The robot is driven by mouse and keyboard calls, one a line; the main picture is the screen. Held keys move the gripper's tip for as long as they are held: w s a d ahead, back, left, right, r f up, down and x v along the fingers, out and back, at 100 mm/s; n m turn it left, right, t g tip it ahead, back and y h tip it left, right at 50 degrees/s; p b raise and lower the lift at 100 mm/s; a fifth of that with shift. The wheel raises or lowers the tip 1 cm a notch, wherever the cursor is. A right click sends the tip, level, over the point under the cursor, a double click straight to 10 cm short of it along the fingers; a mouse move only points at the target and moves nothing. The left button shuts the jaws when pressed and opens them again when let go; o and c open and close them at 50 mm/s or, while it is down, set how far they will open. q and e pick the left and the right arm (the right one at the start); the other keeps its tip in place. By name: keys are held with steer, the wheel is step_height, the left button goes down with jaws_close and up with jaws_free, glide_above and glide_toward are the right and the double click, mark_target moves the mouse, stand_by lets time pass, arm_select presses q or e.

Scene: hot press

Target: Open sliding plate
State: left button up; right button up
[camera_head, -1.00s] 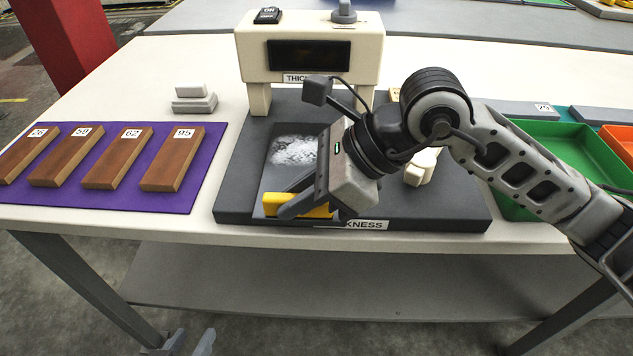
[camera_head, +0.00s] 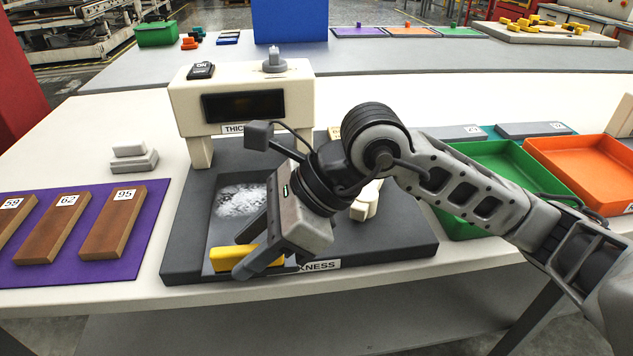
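The sliding plate (camera_head: 223,230) is a grey panel set in the dark base of the press, with a rough whitish patch (camera_head: 240,201) on it. Its yellow handle (camera_head: 229,259) lies at the plate's front end, near the base's front edge. My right gripper (camera_head: 240,257) reaches down at the handle, with one finger behind it and one in front. The gripper partly hides the plate and handle. I cannot tell whether the fingers press on the handle. My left gripper is not in view.
The cream press head (camera_head: 242,99) stands on legs behind the plate. A purple mat (camera_head: 80,262) with numbered brown blocks lies left. A green tray (camera_head: 492,178) and an orange tray (camera_head: 572,172) stand right. A pale grey stepped block (camera_head: 134,158) sits left of the press.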

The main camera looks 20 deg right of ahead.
steer(key=v, duration=1.4)
steer(key=shift+d+r, duration=0.2)
steer(key=shift+r, duration=0.05)
steer(key=shift+s, duration=0.2)
